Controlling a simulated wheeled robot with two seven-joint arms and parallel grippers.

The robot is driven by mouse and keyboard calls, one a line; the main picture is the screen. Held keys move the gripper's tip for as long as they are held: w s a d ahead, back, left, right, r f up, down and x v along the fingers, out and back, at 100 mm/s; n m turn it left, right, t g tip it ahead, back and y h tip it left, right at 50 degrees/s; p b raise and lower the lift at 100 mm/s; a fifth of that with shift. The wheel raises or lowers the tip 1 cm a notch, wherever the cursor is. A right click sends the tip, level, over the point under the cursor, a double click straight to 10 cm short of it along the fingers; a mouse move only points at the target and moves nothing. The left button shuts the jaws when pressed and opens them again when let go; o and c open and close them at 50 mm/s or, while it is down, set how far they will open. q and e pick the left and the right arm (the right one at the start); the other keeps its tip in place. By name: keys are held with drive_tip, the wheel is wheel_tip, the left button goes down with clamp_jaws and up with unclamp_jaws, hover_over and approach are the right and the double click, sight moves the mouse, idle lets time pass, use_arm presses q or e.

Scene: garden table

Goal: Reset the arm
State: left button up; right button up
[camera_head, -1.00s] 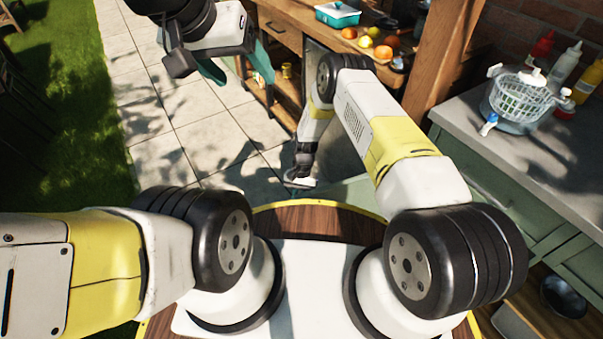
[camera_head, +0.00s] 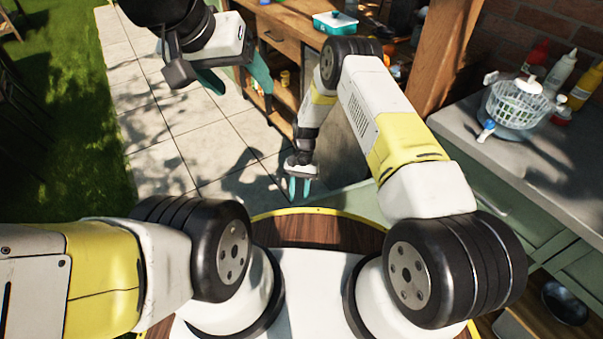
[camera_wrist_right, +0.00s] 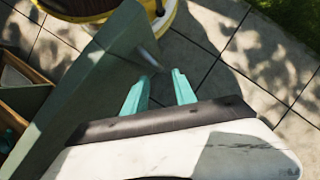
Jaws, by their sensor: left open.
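My left gripper (camera_head: 236,88) hangs at the upper left of the head view, over the paving. Its teal fingers are spread wide with nothing between them. My right gripper (camera_head: 299,190) points down near the middle of the head view, beyond my base and over the paving. Its two teal fingers stand apart. In the right wrist view, the right gripper (camera_wrist_right: 160,76) shows a clear gap between its fingers and holds nothing.
A wooden bench (camera_head: 275,32) with a teal container (camera_head: 335,22) stands at the back. A grey counter (camera_head: 530,160) at the right holds a white basket (camera_head: 517,103) and several bottles. A wooden post (camera_head: 443,55) stands between. Paving (camera_head: 170,150) is open at left; grass lies beyond.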

drive_tip(key=shift+r, duration=0.15)
idle(0.3)
drive_tip(key=w+d+r+t+y, duration=0.1)
drive_tip(key=w+d+r+t, duration=0.15)
drive_tip(key=r, duration=1.05)
drive_tip(key=w+d+r+t, duration=0.1)
drive_tip(key=w+d+r, duration=0.25)
drive_tip(key=r, duration=0.95)
drive_tip(key=s+d+r+n+t, duration=0.1)
drive_tip(key=s+d+r, duration=0.15)
drive_tip(key=r, duration=0.55)
drive_tip(key=s+d+r+t, duration=0.1)
drive_tip(key=s+d+r, duration=0.15)
drive_tip(key=r, duration=0.55)
drive_tip(key=s+d+r+t, duration=0.1)
drive_tip(key=s+d+r, duration=0.2)
drive_tip(key=s, duration=0.4)
drive_tip(key=s+d+r+t, duration=0.2)
drive_tip(key=s+d+r, duration=0.1)
drive_tip(key=s+r, duration=0.2)
drive_tip(key=s+d+r+n+t, duration=0.1)
drive_tip(key=s+d+r, duration=0.3)
drive_tip(key=s, duration=0.4)
drive_tip(key=shift+s+t+y, duration=0.3)
drive_tip(key=shift+t, duration=0.35)
